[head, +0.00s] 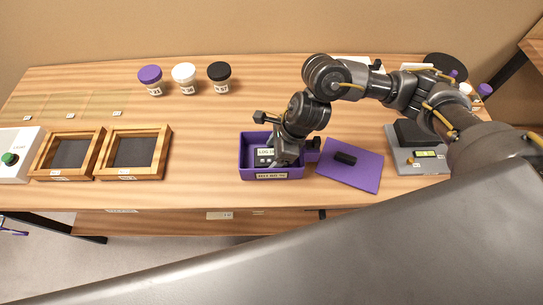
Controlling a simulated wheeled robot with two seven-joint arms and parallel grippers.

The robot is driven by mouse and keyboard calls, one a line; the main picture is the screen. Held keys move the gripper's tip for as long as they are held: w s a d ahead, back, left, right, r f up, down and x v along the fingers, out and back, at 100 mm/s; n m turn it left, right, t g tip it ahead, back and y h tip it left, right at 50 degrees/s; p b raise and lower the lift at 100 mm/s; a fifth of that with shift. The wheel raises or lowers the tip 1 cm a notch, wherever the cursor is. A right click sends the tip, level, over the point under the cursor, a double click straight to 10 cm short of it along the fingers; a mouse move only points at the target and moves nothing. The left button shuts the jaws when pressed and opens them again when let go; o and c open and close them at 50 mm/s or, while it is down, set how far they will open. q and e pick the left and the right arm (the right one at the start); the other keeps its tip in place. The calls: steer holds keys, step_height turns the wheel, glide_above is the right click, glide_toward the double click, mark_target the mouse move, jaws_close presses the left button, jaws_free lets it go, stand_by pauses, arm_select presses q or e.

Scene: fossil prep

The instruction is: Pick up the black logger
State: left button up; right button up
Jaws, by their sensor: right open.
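A dark item that appears to be the black logger (264,162) lies inside the purple open box (248,174), with a white label beside it. My right gripper partly hides it, so its full outline cannot be made out. My right gripper (284,158) is open and points down over the right part of the box. Whether its fingers touch the logger cannot be told. My left gripper is not in view.
A grey device (420,160) stands farther right. Two wooden frames (139,153) are on the left; three lidded jars (186,78) stand behind. The table between frames and box is clear.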

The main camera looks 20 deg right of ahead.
steer(key=c, duration=0.8)
step_height(320, 180, up, 10)
